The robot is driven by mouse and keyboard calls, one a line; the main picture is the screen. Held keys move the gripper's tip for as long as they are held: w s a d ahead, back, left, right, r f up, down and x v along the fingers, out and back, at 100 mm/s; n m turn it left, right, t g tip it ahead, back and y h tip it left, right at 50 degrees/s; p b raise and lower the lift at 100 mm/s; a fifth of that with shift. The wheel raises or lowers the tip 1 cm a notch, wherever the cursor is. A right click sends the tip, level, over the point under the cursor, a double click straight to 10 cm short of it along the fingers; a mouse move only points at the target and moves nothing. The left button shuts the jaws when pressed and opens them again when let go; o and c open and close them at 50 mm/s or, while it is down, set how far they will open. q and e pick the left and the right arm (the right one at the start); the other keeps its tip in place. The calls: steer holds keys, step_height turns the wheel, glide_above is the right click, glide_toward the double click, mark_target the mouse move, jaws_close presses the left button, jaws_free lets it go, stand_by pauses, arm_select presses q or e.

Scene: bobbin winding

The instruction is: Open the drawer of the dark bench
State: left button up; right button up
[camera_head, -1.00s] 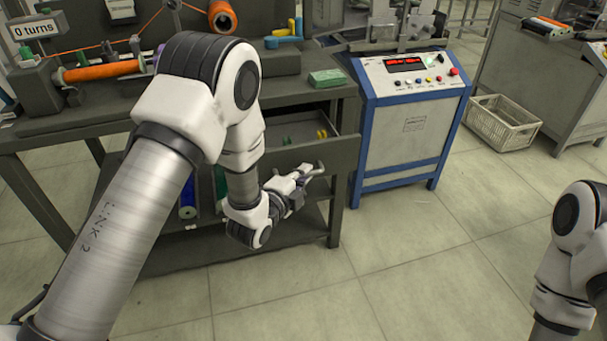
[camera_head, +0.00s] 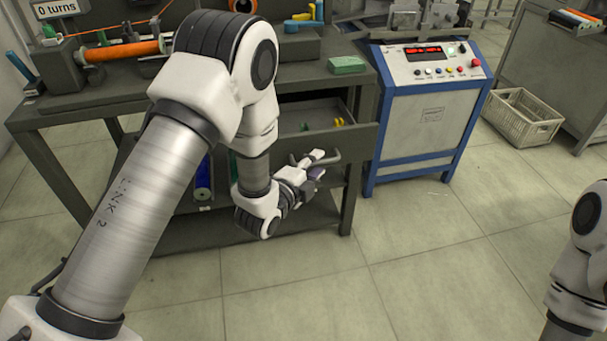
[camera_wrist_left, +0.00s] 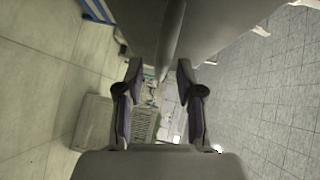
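The dark bench (camera_head: 50,117) stands at left and centre in the head view. Its drawer (camera_head: 355,138) is pulled out, with small green and yellow items inside. The drawer's dark bar handle (camera_head: 328,160) is on its front. My left gripper (camera_head: 316,166) is at this handle, in front of the drawer. In the left wrist view the left gripper's fingers (camera_wrist_left: 159,72) stand apart, with the handle bar (camera_wrist_left: 172,45) running between or just beyond their tips. I cannot tell whether they touch it. Only part of my right arm shows at the right edge; its gripper is out of view.
A blue-framed control box (camera_head: 430,110) stands close to the drawer's right. A pale crate (camera_head: 522,117) is on the floor farther right. A green block (camera_head: 346,65) and an orange bobbin (camera_head: 122,50) are on the bench. The floor in front is clear.

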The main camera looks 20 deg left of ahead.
arm_select(q)
steer(key=v, duration=1)
steer(key=shift+s+a, duration=0.1)
steer(key=s+a+f+n+g+y, duration=0.1)
steer(key=s+f+n+g, duration=0.1)
steer(key=s+f, duration=0.35)
steer(key=s+f+n+g, duration=0.1)
steer(key=s+f+g, duration=0.15)
steer(key=f, duration=0.55)
steer(key=s+a+f+n+g+y, duration=0.1)
steer(key=s+f+n+g, duration=0.15)
steer(key=f, duration=0.35)
steer(key=s+a+f+n+g+y, duration=0.1)
steer(key=s+f+n+g, duration=0.35)
steer(key=s+n, duration=0.3)
steer(key=s+a+f+n+g, duration=0.1)
steer(key=s+f+n+g, duration=0.2)
steer(key=s+n+g, duration=0.4)
step_height(320, 180, up, 22)
steer(key=s+m+t+p, duration=0.1)
steer(key=t+p, duration=0.1)
steer(key=p, duration=1.9)
steer(key=shift+p, duration=0.35)
